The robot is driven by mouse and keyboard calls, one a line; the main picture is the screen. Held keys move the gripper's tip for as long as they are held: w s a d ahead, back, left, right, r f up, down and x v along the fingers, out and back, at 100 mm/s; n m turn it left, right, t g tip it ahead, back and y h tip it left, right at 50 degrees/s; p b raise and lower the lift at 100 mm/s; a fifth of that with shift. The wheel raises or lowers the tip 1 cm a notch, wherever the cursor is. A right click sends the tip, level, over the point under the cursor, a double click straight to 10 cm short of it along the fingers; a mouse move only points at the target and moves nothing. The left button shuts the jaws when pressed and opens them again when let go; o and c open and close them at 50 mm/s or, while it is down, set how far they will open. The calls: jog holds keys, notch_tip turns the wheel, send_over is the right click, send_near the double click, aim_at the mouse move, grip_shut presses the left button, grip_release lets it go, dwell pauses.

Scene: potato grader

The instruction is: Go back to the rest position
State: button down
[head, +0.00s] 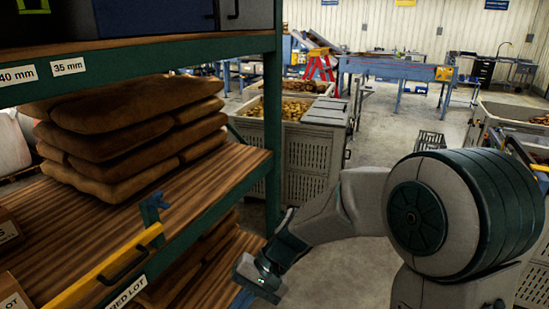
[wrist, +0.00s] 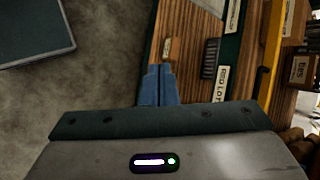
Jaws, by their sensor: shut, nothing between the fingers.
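My gripper (wrist: 158,72) has two blue fingers that meet, with nothing between them. In the wrist view it points toward the edge of a wooden shelf. In the head view my arm reaches down and left beside the shelf rack, and the blue fingers (head: 242,299) show at the bottom, partly cut off by the frame. I cannot tell whether the fingertips touch the shelf.
The shelf rack (head: 190,52) is close on the left, with stacked brown sacks (head: 130,135) and a yellow bar (head: 105,270). A dark brush (wrist: 210,58) lies by the shelf edge. Potato crates (head: 318,145) stand behind. Open floor (head: 385,145) lies beyond my arm.

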jog(key=s+d+r+t+h, duration=0.2)
jog(key=d, duration=0.5)
jog(key=s+d+r+t+h+b, duration=0.1)
jog(key=s+d+r+t+h, duration=0.1)
jog(key=d, duration=0.6)
jog(key=s+d+r+t+h+b, duration=0.1)
jog(key=s+d+r+t+h, duration=0.1)
jog(key=d, duration=0.5)
jog(key=shift+s+d+r+n+t+h, duration=0.2)
jog(key=shift+s+d+n+t+h, duration=0.1)
jog(key=shift+s+t+h, duration=0.4)
jog(key=shift+a, duration=0.15)
